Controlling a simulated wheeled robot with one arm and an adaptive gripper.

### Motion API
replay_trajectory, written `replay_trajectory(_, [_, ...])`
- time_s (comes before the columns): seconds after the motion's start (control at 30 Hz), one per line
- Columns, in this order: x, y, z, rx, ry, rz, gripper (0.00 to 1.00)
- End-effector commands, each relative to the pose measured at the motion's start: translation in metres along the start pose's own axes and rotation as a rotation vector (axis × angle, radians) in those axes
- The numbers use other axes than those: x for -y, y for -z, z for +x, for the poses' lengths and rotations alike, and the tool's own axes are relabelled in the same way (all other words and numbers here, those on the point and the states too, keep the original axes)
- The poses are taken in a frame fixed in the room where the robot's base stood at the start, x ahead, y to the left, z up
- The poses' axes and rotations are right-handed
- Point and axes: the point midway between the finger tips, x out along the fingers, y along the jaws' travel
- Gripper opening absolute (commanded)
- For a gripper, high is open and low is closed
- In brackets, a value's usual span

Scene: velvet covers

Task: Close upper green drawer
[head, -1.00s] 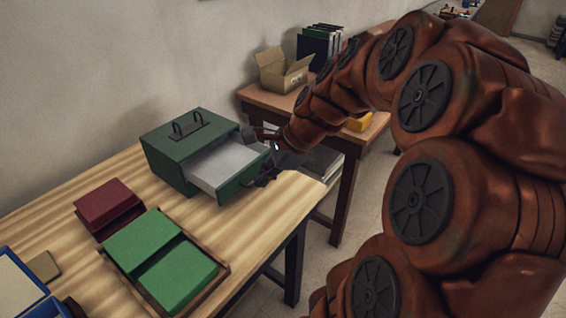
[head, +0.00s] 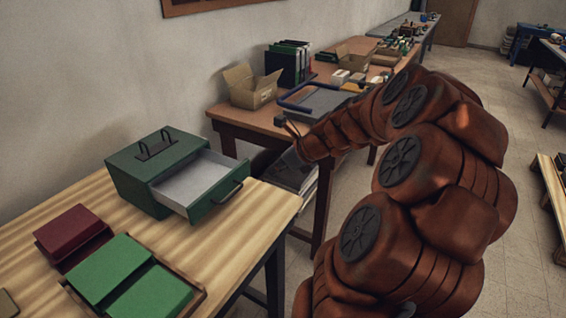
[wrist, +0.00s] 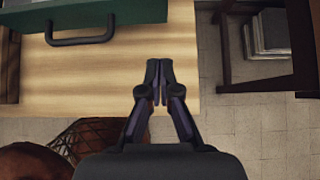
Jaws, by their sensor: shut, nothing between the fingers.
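The green drawer box (head: 158,172) stands on the light wooden table, with a carry handle on top. Its drawer (head: 200,180) is pulled out towards the right and looks empty inside. The drawer's front has a dark bar handle, which also shows at the top left in the wrist view (wrist: 82,41). I can make out only one drawer. My gripper (wrist: 159,68) is shut and empty, pointing over the table's edge, to the right of the drawer front and apart from it. In the head view my gripper is mostly hidden by the arm's end.
A dark red box (head: 72,232) and green boxes in a wooden tray (head: 196,304) are at the near left of the wooden table (head: 255,215). Behind is a brown table (head: 228,118) with a cardboard box (head: 252,88) and a blue-handled tray. The tabletop right of the drawer is bare.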

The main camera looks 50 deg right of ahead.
Motion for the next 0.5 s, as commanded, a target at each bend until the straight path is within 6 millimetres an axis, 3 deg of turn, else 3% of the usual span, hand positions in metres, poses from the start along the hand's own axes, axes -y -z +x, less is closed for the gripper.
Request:
replay_trajectory(0.2, [-0.001,0.0,0.04,-0.001,-0.004,0.0,0.0])
replay_trajectory(0.5, [-0.001,-0.023,0.061,-0.001,-0.003,-0.003,0.0])
